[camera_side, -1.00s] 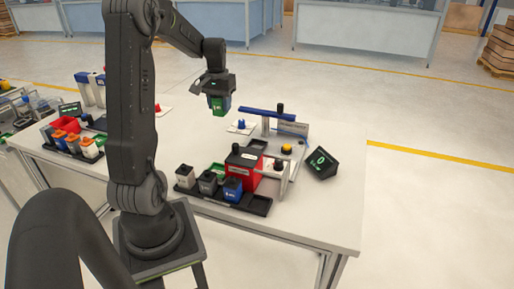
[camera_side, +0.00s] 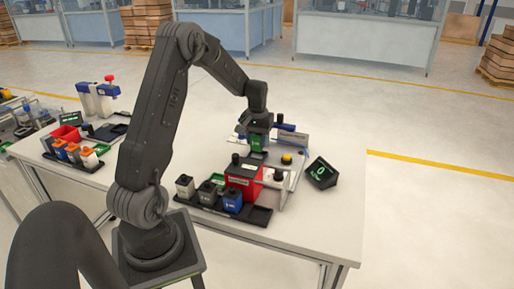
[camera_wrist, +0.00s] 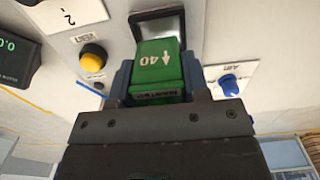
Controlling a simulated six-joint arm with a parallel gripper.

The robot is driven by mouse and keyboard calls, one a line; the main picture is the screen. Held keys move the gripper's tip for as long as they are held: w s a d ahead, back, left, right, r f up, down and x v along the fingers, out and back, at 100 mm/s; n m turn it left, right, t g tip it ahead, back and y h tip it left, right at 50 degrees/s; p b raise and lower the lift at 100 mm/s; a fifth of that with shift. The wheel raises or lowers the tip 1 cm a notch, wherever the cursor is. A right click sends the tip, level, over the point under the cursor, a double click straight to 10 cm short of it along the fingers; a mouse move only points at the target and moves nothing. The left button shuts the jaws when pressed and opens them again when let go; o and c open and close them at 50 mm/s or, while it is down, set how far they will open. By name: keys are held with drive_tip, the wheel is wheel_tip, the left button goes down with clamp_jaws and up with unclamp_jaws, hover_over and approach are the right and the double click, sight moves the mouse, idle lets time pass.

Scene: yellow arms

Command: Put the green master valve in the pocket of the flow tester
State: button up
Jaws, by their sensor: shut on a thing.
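The green master valve (camera_wrist: 158,65) is a green block with a white arrow and the number 40 on top. My gripper (camera_wrist: 155,85) is shut on it, one finger on each side. In the wrist view a pale square pocket with a dark rim (camera_wrist: 158,24) lies just beyond the valve's far end. The valve overlaps the near part of that pocket. I cannot tell the height between them.
A yellow button (camera_wrist: 93,57) and a blue knob (camera_wrist: 229,84) flank the valve. A display (camera_side: 320,173) stands to the right of the tester. A black tray (camera_side: 262,215) in front holds white, grey and blue blocks.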

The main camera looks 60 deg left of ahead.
sight(257, 148)
drive_tip(key=shift+f, duration=1.6)
drive_tip(key=shift+f, duration=0.2)
drive_tip(key=o, duration=1)
drive_tip(key=shift+c, duration=0.2)
